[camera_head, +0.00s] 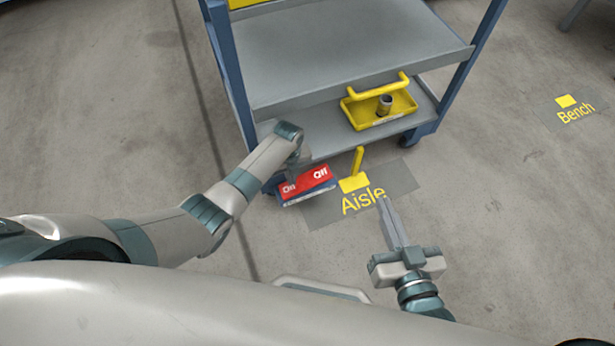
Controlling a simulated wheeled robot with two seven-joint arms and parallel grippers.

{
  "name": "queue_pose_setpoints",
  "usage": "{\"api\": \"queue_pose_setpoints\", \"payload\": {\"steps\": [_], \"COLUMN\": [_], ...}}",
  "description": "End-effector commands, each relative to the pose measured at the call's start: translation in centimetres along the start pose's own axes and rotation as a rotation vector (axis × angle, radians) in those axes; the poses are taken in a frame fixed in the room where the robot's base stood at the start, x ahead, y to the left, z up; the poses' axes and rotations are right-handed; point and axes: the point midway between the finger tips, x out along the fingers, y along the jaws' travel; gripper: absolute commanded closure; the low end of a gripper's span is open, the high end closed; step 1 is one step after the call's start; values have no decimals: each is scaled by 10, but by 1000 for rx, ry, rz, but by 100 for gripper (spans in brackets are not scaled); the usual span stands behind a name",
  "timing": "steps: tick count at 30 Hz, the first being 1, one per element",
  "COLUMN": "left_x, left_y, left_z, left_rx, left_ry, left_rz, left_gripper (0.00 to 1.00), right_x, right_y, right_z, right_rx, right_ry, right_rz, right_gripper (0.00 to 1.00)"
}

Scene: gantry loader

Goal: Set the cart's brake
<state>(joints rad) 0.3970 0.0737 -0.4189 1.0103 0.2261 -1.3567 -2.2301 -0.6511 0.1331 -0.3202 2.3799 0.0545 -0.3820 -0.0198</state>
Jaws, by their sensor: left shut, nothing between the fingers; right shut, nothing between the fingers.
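The cart (345,43) has a blue frame and grey shelves. At its lower front edge is a red plate (307,181) on a blue base, with white lettering that reads like "On" at left and "Off" at right. Just right of the plate a yellow bar (358,160) stands nearly upright, at the "Off" side. My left gripper (291,168) is at the plate's left end, shut and mostly hidden by its own wrist; I cannot tell whether it touches. My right gripper (384,204) is shut and empty, pointing toward the cart, below and right of the yellow bar.
A yellow tray (351,113) with a handle and a small metal cylinder (384,104) stands on the lower shelf. A floor mark reading "Aisle" (362,201) lies before the cart, and one reading "Bench" (576,113) lies at right.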

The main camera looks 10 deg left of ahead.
Motion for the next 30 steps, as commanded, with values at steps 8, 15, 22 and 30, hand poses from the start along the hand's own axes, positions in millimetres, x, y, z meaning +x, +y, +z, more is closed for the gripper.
{"api": "queue_pose_setpoints", "payload": {"steps": [8, 15, 22, 30], "left_x": [-21, -36, -47, -48], "left_y": [0, 0, 0, 0], "left_z": [0, 0, 0, 0], "left_rx": [0, 0, 1, 0], "left_ry": [0, -1, -1, -1], "left_rz": [-1, -1, 0, 0], "left_gripper": [100, 100, 100, 100], "right_x": [-5, -8, -11, -12], "right_y": [-3, -5, -6, -6], "right_z": [-21, -37, -49, -50], "right_rx": [0, 0, 0, 0], "right_ry": [0, 0, 0, 0], "right_rz": [0, 0, 0, 0], "right_gripper": [100, 100, 100, 100]}}
